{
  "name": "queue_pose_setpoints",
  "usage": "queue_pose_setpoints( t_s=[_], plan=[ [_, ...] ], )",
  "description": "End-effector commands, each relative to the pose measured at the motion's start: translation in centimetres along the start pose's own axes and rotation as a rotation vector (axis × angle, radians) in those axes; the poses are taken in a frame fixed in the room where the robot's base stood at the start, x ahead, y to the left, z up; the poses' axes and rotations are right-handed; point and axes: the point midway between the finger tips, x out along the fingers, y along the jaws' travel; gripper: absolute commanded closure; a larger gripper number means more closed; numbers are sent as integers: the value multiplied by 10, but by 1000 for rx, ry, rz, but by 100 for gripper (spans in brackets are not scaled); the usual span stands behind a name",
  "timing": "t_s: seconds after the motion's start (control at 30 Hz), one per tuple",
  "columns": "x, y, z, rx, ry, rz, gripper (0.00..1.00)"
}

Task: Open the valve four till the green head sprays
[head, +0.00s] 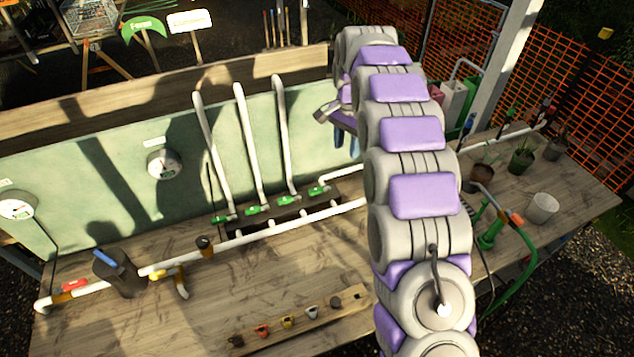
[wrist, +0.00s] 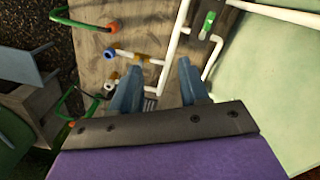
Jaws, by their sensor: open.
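Several green-handled valves stand in a row on the bench manifold in the head view. The rightmost green handle (head: 319,190) is at the end of the row, left of my arm. My gripper (head: 346,148) is open and empty, above and behind that handle. In the wrist view its two blue fingers (wrist: 160,88) are apart, with a green handle (wrist: 208,25) beyond them; which valve it is I cannot tell. A green upright fitting (head: 490,236) with a green hose stands on the bench at the right. No spray shows.
White pipes (head: 250,240) run along the bench, with tall white risers (head: 243,140) behind the valves. Gauges (head: 164,164) sit on the green back panel. A wooden strip with coloured knobs (head: 286,322) lies at the front. Pots (head: 542,207) stand at the right.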

Motion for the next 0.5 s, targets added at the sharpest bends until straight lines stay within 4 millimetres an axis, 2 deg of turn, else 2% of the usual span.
queue_pose_setpoints(
  t_s=[0.1, 0.3, 0.5],
  plan=[
    [12, -34, -6, 61, 8, 1, 55],
    [38, -81, -13, 171, 23, -8, 55],
    [68, -106, -24, 281, 26, -23, 55]
  ],
)
